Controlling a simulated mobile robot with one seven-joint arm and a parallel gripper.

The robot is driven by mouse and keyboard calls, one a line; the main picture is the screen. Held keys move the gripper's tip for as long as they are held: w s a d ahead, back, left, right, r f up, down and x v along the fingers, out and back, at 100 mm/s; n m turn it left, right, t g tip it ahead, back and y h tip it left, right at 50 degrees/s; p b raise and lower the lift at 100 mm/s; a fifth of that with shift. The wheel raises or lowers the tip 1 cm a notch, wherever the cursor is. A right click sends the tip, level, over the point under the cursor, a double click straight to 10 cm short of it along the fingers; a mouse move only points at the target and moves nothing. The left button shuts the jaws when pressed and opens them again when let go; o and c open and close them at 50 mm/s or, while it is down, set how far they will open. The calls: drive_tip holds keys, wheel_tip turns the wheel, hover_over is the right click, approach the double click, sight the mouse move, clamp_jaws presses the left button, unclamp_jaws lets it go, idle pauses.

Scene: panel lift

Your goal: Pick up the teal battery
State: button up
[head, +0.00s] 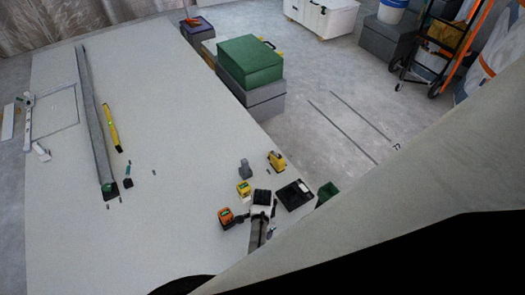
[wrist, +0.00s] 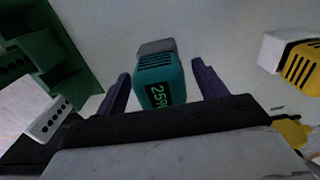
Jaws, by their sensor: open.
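In the head view my gripper (head: 262,197) is over the near right part of the white work surface (head: 180,110). I cannot pick out the teal battery there; my gripper may hide it.
Near my gripper in the head view are an orange block (head: 226,215), a yellow block (head: 243,188), a yellow tool (head: 276,160), a black tray (head: 295,195) and a green bin (head: 327,192). In the wrist view a green container (wrist: 50,55) is left and a yellow-white object (wrist: 295,58) right.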

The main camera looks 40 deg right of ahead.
drive_tip(key=c, duration=1.2)
drive_tip(key=shift+o, duration=0.2)
drive_tip(key=shift+r, duration=0.1)
wheel_tip(320, 180, up, 20)
drive_tip(key=p, duration=0.1)
